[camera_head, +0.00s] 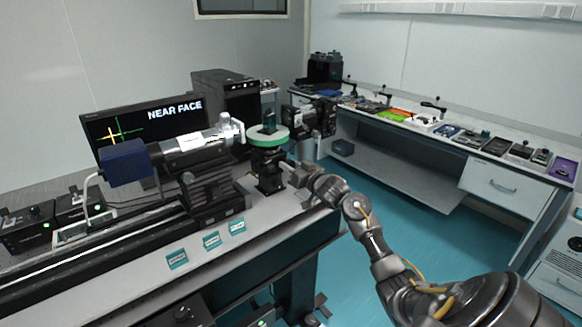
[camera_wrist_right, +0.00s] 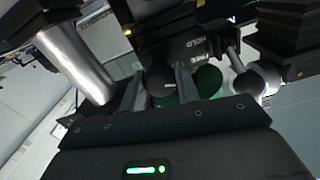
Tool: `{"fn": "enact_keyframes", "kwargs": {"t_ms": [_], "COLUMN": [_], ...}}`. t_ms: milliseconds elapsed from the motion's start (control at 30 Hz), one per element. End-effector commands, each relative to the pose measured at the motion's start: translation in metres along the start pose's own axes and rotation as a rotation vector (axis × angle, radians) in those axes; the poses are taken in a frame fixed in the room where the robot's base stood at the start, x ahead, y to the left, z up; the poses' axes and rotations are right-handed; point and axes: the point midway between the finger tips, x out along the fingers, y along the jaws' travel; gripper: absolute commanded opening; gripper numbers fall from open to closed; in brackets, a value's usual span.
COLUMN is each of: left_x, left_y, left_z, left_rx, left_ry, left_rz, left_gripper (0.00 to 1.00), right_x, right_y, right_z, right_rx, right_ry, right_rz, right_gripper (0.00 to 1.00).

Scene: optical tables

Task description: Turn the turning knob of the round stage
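The round stage (camera_head: 268,135) has a green ring on a black post and stands at the right end of the optical table, in the middle of the head view. My right gripper (camera_head: 291,131) is just right of it, its fingertips hard to make out there. In the right wrist view my gripper's two fingers (camera_wrist_right: 159,72) stand apart. A dark part and some green (camera_wrist_right: 207,82) show beyond and between them. My left gripper is not in view.
A silver cylinder with a blue end box (camera_head: 124,163) lies on a black mount left of the stage. A monitor (camera_head: 145,125) stands behind. Small teal labels (camera_head: 211,240) lie at the table's front. A long side bench (camera_head: 445,128) with several devices runs along the right.

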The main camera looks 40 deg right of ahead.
Motion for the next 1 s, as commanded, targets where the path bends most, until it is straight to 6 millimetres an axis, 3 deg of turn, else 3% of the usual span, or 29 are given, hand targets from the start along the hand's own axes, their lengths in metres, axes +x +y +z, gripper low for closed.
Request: {"fn": "enact_keyframes", "kwargs": {"t_ms": [167,500,833,867,1000], "left_x": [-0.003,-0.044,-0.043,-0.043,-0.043], "left_y": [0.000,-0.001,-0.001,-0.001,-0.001], "left_z": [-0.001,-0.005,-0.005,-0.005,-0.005], "left_rx": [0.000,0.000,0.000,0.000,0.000], "left_ry": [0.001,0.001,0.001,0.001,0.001], "left_rz": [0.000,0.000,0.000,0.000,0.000], "left_gripper": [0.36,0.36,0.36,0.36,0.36], "right_x": [0.000,0.000,0.000,0.000,0.000], "right_y": [0.000,-0.001,0.001,0.001,0.000], "right_z": [-0.001,-0.004,0.000,0.000,0.000], "right_rx": [0.008,0.255,0.281,0.281,0.280], "right_ry": [-0.001,-0.001,0.001,0.001,0.001], "right_rz": [0.001,0.001,0.001,0.001,0.001], "right_gripper": [0.09,0.09,0.09,0.33,0.52]}}
